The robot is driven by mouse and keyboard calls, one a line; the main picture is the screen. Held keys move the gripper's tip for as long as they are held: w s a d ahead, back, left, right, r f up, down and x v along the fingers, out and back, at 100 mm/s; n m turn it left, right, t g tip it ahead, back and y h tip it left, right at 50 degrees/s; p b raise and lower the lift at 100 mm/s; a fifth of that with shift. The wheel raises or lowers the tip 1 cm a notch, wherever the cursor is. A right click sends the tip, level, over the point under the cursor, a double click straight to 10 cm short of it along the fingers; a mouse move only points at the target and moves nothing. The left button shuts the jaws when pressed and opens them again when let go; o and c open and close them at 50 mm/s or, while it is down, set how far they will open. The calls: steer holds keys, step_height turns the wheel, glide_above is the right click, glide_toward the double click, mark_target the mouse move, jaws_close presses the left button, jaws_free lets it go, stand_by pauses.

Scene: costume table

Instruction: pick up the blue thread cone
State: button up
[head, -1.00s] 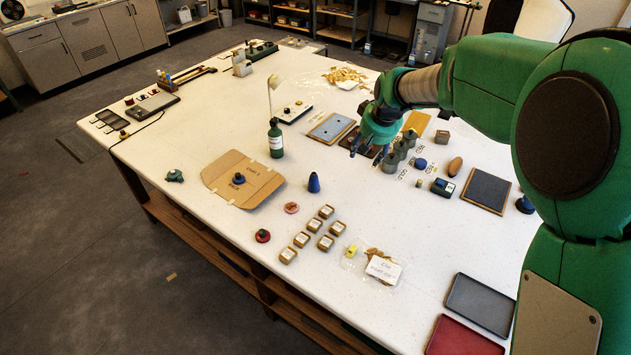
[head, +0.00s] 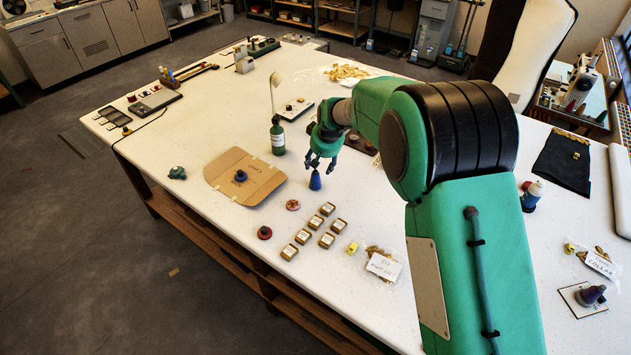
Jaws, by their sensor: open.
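The blue thread cone (head: 315,182) stands upright on the white table, right of the brown cardboard piece. My gripper (head: 320,166) is just above the cone, with its open fingers pointing down at the cone's top. The fingertips look close to the upper part of the cone. I cannot tell whether they touch it.
The cardboard piece (head: 246,177) with a dark knob lies left of the cone. A green bottle (head: 277,137) stands behind it. A pink disc (head: 293,205) and several small labelled boxes (head: 327,209) lie in front. Bare table lies between cone and cardboard.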

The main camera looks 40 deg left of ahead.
mark_target(316, 175)
steer(key=shift+f, duration=0.15)
steer(key=shift+x, duration=4.15)
steer(key=shift+w+f, duration=0.1)
steer(key=shift+f, duration=0.05)
steer(key=shift+x, duration=2.45)
steer(key=shift+d, duration=0.1)
steer(key=c, duration=1.1)
